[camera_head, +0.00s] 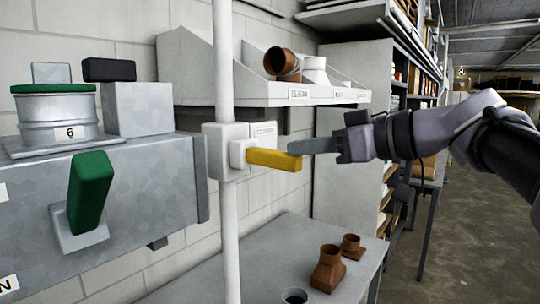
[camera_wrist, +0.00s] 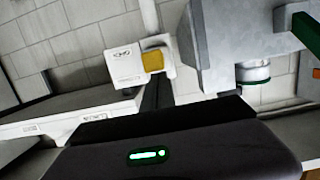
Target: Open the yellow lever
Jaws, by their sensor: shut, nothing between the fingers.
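The yellow lever (camera_head: 273,159) sticks out sideways to the right, nearly level, from a white box (camera_head: 227,150) on a white vertical pipe. My gripper (camera_head: 300,147) comes in from the right with its fingers shut and empty. In the head view its fingertips are at the lever's free end; I cannot tell if they touch.
A green lever (camera_head: 89,190) is on the grey duct box (camera_head: 130,215) at the left. A shelf (camera_head: 262,95) with brown and white fittings is behind the pipe. A table below holds brown fittings (camera_head: 328,268). The aisle floor at the right is clear.

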